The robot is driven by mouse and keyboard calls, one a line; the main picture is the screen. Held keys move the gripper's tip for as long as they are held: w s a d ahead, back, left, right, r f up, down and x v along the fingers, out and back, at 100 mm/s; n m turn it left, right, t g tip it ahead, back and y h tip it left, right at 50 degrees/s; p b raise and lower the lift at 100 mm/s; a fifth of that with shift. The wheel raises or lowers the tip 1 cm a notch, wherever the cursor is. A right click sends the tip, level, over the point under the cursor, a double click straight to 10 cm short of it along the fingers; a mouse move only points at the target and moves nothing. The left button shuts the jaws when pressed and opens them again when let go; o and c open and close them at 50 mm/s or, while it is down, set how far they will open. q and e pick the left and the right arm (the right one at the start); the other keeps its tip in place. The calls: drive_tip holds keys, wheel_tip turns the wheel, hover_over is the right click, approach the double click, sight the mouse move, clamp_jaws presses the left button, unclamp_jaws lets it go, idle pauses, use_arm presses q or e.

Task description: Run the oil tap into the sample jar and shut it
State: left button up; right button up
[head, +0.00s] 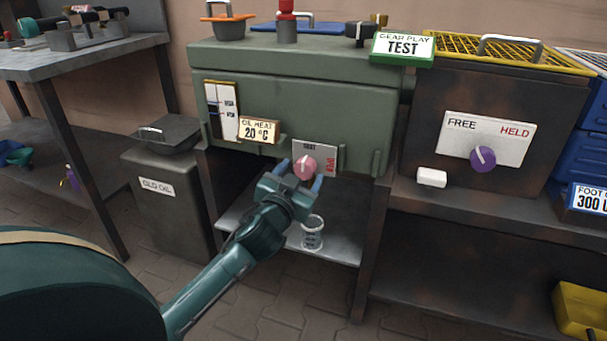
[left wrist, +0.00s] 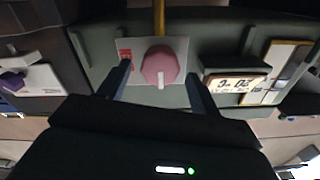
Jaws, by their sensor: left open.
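The oil tap is a pink knob (head: 306,167) on a pale plate (head: 328,157) low on the green gearbox-like housing. Its white pointer stands roughly upright, toward the dark lettering at the plate's top; red lettering is at the right side. My left gripper (head: 300,176) is open, its blue fingers on either side of the knob; contact cannot be told. The left wrist view shows the knob (left wrist: 160,66) upside down between the two fingers (left wrist: 160,88). The sample jar (head: 312,234), clear with pale markings, stands upright on the shelf below the tap; its fill is unclear. My right gripper is out of view.
An oil heat sign (head: 258,130) reads 20 °C beside a level gauge (head: 222,110). A lidded old oil bin (head: 165,190) stands left. The shelf around the jar is mostly clear.

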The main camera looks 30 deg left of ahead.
use_arm(q)
drive_tip(key=shift+x, duration=1.2)
drive_tip(key=shift+c, duration=0.4)
